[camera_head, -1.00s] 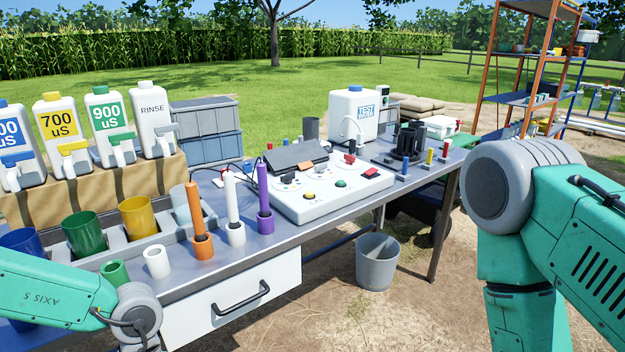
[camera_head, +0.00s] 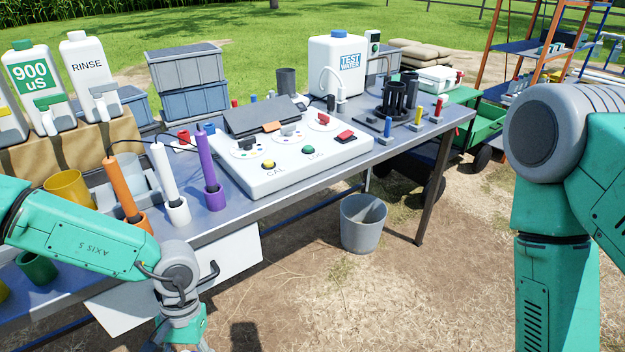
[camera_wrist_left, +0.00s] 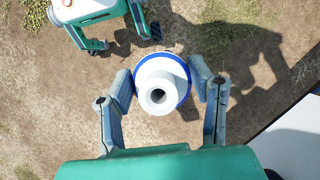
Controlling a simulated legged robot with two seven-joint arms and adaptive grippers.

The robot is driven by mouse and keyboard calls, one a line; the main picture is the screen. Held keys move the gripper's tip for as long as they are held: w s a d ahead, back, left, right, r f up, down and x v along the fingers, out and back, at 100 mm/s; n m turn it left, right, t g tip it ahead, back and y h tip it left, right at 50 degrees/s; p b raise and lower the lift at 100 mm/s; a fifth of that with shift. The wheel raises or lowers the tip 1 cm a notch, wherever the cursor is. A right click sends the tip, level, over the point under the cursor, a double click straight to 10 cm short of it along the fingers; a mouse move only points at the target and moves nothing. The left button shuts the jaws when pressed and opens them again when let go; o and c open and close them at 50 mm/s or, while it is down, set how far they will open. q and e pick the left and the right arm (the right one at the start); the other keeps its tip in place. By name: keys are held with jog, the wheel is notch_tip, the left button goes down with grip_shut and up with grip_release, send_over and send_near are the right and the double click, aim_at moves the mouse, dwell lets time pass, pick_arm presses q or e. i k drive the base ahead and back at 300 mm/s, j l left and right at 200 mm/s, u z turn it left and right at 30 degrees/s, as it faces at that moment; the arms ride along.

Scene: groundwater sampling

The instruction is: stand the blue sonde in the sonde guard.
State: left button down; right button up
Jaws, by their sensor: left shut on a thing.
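My left gripper (camera_head: 180,340) is low in the head view, in front of the table's near edge. In the left wrist view my left gripper (camera_wrist_left: 160,90) is shut on a round blue-rimmed thing with a white hollow end, seen end-on. It appears to be the blue sonde (camera_wrist_left: 183,78), held over bare ground. Its length is hidden. A black slotted holder (camera_head: 398,98), which looks like the sonde guard, stands on the table's right part. My right arm is at the right of the head view; its gripper is out of frame.
Orange (camera_head: 120,188), white (camera_head: 164,172) and purple (camera_head: 207,160) probes stand in cups along the near edge. A white control panel (camera_head: 330,163) fills the middle. Small blue, yellow and red posts stand before the black holder. A grey bin (camera_head: 363,222) stands on the ground.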

aim_at(392, 111)
jog(key=i+l+z, duration=0.35)
jog(key=i+l, duration=0.55)
jog(key=i, duration=0.15)
